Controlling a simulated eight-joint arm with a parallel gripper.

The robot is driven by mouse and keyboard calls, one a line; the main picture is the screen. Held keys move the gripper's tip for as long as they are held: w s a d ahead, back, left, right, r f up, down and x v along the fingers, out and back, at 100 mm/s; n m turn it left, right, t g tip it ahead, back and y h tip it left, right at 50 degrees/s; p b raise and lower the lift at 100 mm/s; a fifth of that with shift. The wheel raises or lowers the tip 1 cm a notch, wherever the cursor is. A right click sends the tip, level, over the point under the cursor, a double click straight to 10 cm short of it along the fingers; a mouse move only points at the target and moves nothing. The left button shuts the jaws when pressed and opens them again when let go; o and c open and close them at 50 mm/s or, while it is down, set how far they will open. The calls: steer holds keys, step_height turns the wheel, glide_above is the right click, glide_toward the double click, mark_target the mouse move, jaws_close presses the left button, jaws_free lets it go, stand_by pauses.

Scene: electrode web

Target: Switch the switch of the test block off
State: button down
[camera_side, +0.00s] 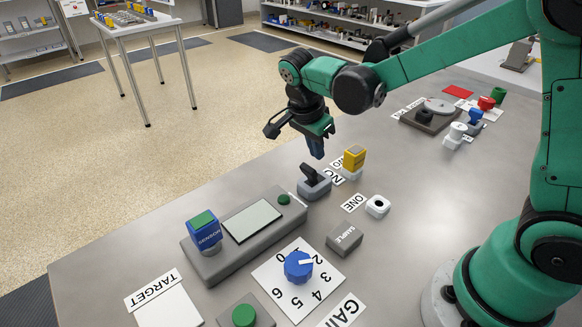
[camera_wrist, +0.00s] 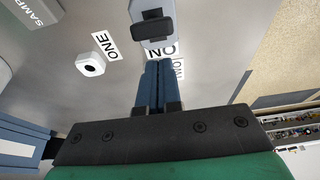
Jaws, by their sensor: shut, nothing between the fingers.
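A small grey block with a black switch lever (camera_side: 312,172) stands on the table beside the long grey device; I take it for the test block. In the side view the black lever leans toward the upper left. In the wrist view the block (camera_wrist: 151,36) is at the top, with the black lever (camera_wrist: 152,26) across it. My gripper (camera_side: 317,154) points down just above the block, its blue fingers pressed together and empty. In the wrist view the shut fingertips (camera_wrist: 157,64) are just below the block, partly covering the printed labels. Contact with the lever is not visible.
A yellow-topped piece (camera_side: 354,159) stands close to the right of the block. A white piece (camera_side: 377,206) is by the ONE label, with the SAMPLE block (camera_side: 344,239) nearer. The long grey device (camera_side: 245,238) carries a blue SENSOR box (camera_side: 205,235). A blue knob (camera_side: 298,266) sits in front.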

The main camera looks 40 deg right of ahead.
steer(key=shift+r, duration=0.15)
steer(key=a+r, duration=0.7)
steer(key=shift+r, duration=0.15)
stand_by(0.4)
steer(key=s+d+f+n+t+y, duration=0.1)
steer(key=s+d+n+t, duration=0.1)
steer(key=n, duration=0.7)
steer(key=s+d+n+t+y, duration=0.2)
steer(key=s+n+t, duration=0.3)
steer(key=n, duration=0.4)
steer(key=shift+s+d+f, duration=0.35)
steer(key=shift+s+d, duration=0.1)
steer(key=shift+d, duration=0.15)
